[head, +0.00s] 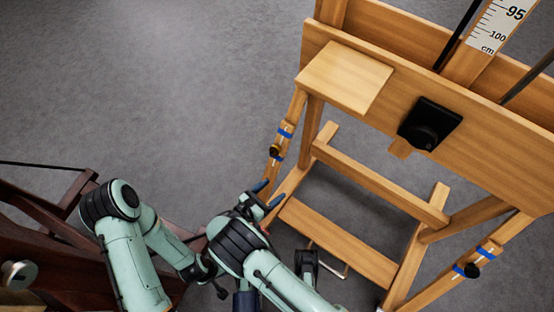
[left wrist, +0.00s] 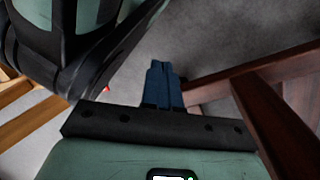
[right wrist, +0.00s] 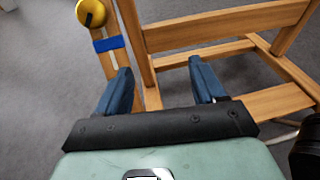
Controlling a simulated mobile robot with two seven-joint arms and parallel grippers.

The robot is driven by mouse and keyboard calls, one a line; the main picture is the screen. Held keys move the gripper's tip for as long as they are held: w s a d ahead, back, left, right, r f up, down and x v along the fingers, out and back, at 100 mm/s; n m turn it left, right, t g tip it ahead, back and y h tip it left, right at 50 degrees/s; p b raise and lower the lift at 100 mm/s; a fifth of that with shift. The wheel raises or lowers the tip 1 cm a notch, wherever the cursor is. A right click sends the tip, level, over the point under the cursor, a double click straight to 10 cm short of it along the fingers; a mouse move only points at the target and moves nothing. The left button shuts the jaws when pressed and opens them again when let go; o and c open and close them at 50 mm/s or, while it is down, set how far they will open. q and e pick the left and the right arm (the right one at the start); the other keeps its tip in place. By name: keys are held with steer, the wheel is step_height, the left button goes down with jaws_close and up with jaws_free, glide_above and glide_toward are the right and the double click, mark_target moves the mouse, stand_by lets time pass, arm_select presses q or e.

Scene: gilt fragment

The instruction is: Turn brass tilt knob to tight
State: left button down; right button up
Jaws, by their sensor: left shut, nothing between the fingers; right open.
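The brass tilt knob (head: 274,151) sits on the easel's left side strut, between two blue bands. In the right wrist view the round brass knob (right wrist: 91,12) shows at the top left, above a blue band. My right gripper (head: 268,193) is open and empty, below the knob in the head view and apart from it. Its two blue fingers (right wrist: 160,66) are spread in the right wrist view, with the knob outside them. My left gripper (left wrist: 162,68) is shut with its fingers together and empty, away from the knob. The knob's marking cannot be read.
The wooden easel (head: 360,256) fills the right side, with a black knob block (head: 430,125) and a cm ruler (head: 500,30). Another dark knob (head: 471,270) is on its right strut. Dark wooden furniture (head: 40,225) stands at lower left. Grey floor is clear at upper left.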

mark_target(273, 153)
steer(key=w+a+r+n+t+b, duration=0.1)
steer(key=w+a+r+t, duration=0.1)
steer(key=a+r+t, duration=0.35)
arm_select(q)
steer(key=s+f+g+b, duration=0.1)
steer(key=s+f+b, duration=0.2)
steer(key=s+f, duration=0.1)
steer(key=shift+s+a+f+g, duration=0.25)
steer(key=shift+a+f+g, duration=0.15)
steer(key=shift+f, duration=0.15)
arm_select(e)
steer(key=shift+g+y, duration=0.3)
steer(key=shift+g, duration=0.55)
steer(key=x, duration=0.4)
steer(key=f+x, duration=0.1)
steer(key=x, duration=0.7)
steer(key=shift+w+a+f, duration=0.3)
steer(key=shift+a+f, duration=0.1)
steer(key=shift+a, duration=0.05)
arm_select(q)
steer(key=shift+d, duration=0.1)
arm_select(e)
steer(key=shift+c, duration=0.3)
steer(key=c, duration=1)
